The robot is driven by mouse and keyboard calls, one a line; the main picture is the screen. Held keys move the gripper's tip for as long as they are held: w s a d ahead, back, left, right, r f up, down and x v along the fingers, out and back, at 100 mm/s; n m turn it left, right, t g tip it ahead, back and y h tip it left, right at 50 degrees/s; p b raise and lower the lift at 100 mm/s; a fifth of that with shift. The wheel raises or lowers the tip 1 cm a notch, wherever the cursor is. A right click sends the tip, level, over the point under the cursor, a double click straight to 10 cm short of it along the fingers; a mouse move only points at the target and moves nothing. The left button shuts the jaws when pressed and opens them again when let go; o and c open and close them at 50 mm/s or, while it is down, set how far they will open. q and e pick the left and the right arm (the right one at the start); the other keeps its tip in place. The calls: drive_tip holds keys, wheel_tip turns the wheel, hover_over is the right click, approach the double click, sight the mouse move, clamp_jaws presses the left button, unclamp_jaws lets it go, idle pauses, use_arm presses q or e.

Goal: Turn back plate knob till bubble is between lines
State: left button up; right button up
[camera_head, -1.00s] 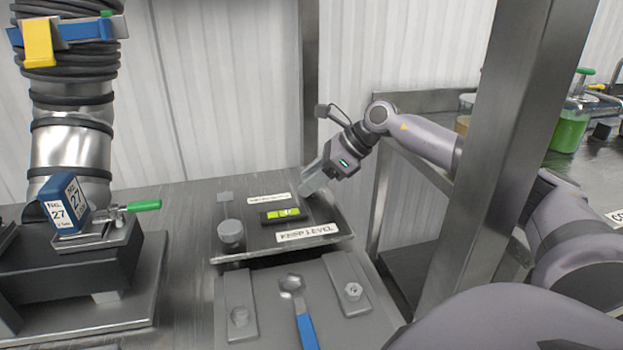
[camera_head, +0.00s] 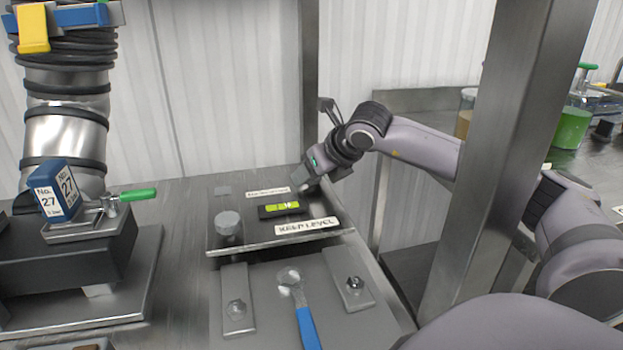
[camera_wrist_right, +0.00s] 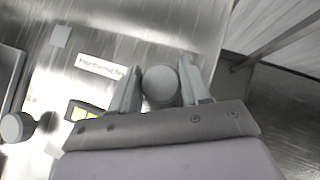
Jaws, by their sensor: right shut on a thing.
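The level plate (camera_head: 240,240) is a metal plate with a "KEEP LEVEL" label (camera_head: 307,225) at its front. A black spirit level with a yellow-green vial (camera_head: 283,207) lies on it; the bubble's exact place between the lines is too small to tell. A grey round knob (camera_head: 228,222) stands at the plate's left. My right gripper (camera_head: 304,185) is at the plate's back right corner. In the right wrist view its fingers (camera_wrist_right: 160,92) are shut around another grey round knob (camera_wrist_right: 160,84). The left gripper is not in view.
In front of the plate lie a blue-handled wrench (camera_head: 306,325) and two metal blocks with bolts. A dark machine base with a "No. 27" block (camera_head: 56,190) stands at left. A steel post (camera_head: 500,150) rises at right, near my right arm.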

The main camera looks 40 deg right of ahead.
drive_tip(key=shift+m+h+b, duration=0.35)
drive_tip(key=shift+m+h, duration=0.05)
drive_tip(key=shift+m, duration=0.2)
drive_tip(key=shift+r, duration=0.1)
drive_tip(key=o, duration=1)
drive_tip(key=shift+b+v, duration=0.35)
drive_tip(key=shift+v, duration=3.2)
